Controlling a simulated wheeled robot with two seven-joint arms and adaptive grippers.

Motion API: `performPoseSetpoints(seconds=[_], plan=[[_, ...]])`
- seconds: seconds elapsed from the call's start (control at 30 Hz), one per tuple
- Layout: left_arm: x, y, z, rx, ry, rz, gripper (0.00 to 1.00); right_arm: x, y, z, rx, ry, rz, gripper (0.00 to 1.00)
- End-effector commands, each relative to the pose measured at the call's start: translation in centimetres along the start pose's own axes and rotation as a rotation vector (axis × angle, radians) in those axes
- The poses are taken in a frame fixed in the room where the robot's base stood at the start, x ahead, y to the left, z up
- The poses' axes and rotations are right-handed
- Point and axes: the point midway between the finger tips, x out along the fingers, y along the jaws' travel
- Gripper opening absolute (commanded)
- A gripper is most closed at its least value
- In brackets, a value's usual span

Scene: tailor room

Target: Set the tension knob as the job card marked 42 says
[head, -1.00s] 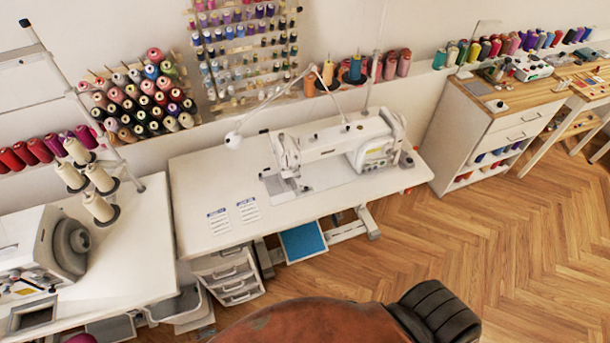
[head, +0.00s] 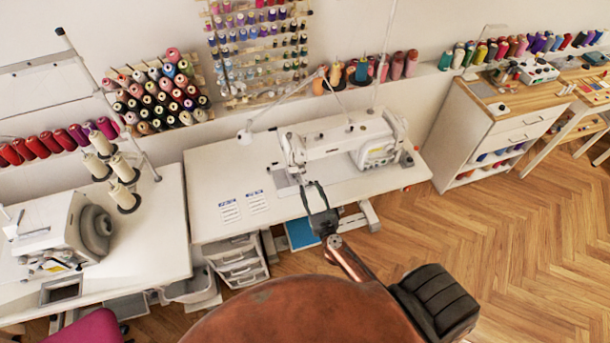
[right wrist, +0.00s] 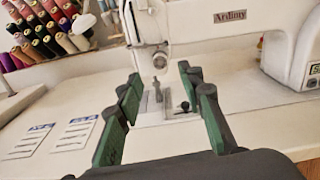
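The white sewing machine (head: 345,138) stands on the white table; in the right wrist view its head (right wrist: 150,25) is close ahead. A small round part (right wrist: 159,61) shows low on that head; I cannot tell whether it is the tension knob. Two white cards with blue headings, the left card (head: 229,212) and the right card (head: 257,201), lie flat left of the machine. Their print is too small to read, so I cannot tell which is marked 42. My right gripper (head: 313,188) is open and empty, in front of the machine head. My left gripper is out of view.
The white table (head: 215,172) has clear room around the cards. A thin lamp arm (head: 282,102) reaches over its back. A second machine (head: 60,235) and cream thread cones (head: 122,170) stand at left.

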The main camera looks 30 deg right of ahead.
Motion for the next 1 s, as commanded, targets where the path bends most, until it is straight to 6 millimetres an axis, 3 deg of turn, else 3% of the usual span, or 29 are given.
performPoseSetpoints(seconds=[0.43, 0.83, 1.0], plan=[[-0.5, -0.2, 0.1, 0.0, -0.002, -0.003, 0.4, 6.4, 0.0, 0.1, -0.005, -0.001, 0.002, 0.35], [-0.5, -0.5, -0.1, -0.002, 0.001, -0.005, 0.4, 7.2, 0.0, 0.0, -0.005, 0.0, 0.002, 0.35], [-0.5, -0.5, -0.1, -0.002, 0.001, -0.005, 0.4, 7.1, 0.1, 0.0, -0.005, 0.0, 0.002, 0.23]])
